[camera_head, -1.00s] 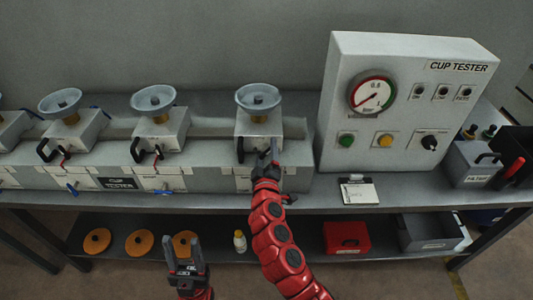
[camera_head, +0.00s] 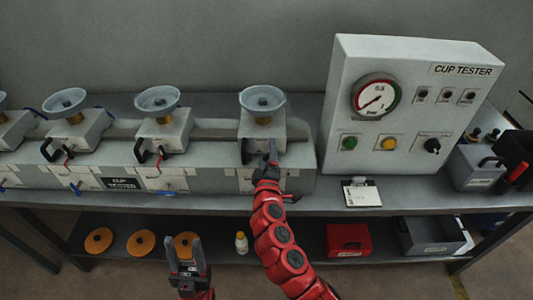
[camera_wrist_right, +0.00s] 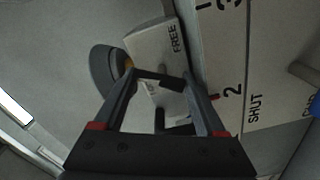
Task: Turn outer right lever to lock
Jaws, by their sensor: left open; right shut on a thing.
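The rightmost test station (camera_head: 262,128) is a grey block with a round grey cup (camera_head: 262,99) on top. Its black lever (camera_head: 245,151) is at the block's front, largely hidden by my right gripper. My right gripper (camera_head: 271,152) is at the block's front face, shut on the black lever. In the right wrist view, the fingertips (camera_wrist_right: 160,82) meet a black bar of the lever, in front of the block marked FREE (camera_wrist_right: 174,38). My left gripper (camera_head: 187,252) is open and empty, low in front of the bottom shelf.
A CUP TESTER panel (camera_head: 410,110) with a gauge rises close on the right. A clipboard (camera_head: 361,193) lies on the bench. Orange discs (camera_head: 141,243) and a red box (camera_head: 348,239) are on the lower shelf.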

